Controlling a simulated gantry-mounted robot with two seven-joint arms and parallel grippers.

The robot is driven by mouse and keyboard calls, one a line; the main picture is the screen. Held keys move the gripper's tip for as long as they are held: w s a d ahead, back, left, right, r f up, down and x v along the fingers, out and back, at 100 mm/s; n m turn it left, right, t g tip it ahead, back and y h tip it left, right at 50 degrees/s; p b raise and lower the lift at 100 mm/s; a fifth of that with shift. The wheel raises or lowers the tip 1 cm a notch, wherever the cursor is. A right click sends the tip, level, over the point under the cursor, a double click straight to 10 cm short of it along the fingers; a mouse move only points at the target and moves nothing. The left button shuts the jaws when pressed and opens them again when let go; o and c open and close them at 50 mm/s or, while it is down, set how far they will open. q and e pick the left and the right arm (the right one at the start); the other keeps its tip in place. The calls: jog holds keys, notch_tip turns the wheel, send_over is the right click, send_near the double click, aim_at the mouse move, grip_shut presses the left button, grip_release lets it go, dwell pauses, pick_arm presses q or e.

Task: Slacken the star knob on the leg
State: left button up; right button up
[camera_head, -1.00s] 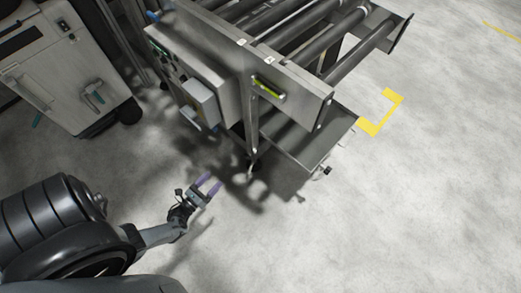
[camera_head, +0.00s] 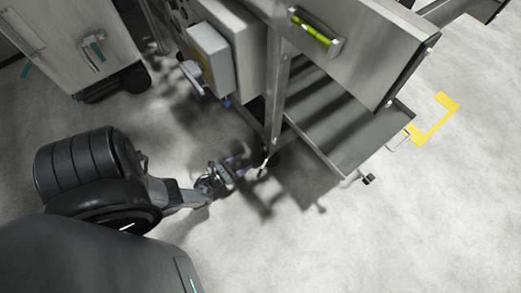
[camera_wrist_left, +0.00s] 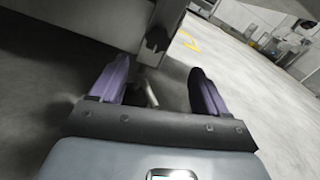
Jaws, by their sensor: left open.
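The steel leg (camera_head: 276,95) of the roller conveyor frame stands right of my left gripper (camera_head: 238,166) in the head view. At its foot is a small dark part (camera_head: 274,159) with a pale lever-like piece; I cannot make out a star shape there. In the left wrist view my left gripper (camera_wrist_left: 160,68) is open, its two purple fingers apart with nothing held between them. Ahead, the leg (camera_wrist_left: 168,14) comes down with a dark knob-like part (camera_wrist_left: 156,40) on it, seen between the fingertips but beyond them. My right gripper is not in view.
A grey control box (camera_head: 210,58) hangs on the frame above and left of the gripper. A steel tray (camera_head: 345,135) sits low to the right of the leg. A grey cabinet (camera_head: 70,40) stands at upper left. The floor (camera_head: 350,240) at lower right is clear.

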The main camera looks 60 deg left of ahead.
aim_at(262, 148)
pick_arm(q)
jog(key=w, duration=0.3)
jog(key=w+a+b, duration=0.1)
jog(key=w, duration=0.2)
jog(key=w+a, duration=0.1)
jog(key=w, duration=0.2)
jog(key=shift+w+b, duration=0.15)
jog(key=shift+b, duration=0.2)
jog(key=shift+w+a, duration=0.15)
jog(key=shift+w, duration=0.5)
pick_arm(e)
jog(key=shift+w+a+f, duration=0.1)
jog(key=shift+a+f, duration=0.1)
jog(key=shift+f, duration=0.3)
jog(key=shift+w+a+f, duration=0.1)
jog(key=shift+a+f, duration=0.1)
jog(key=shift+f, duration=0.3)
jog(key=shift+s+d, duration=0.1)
pick_arm(q)
jog(key=c, duration=1)
jog(key=shift+c, duration=0.2)
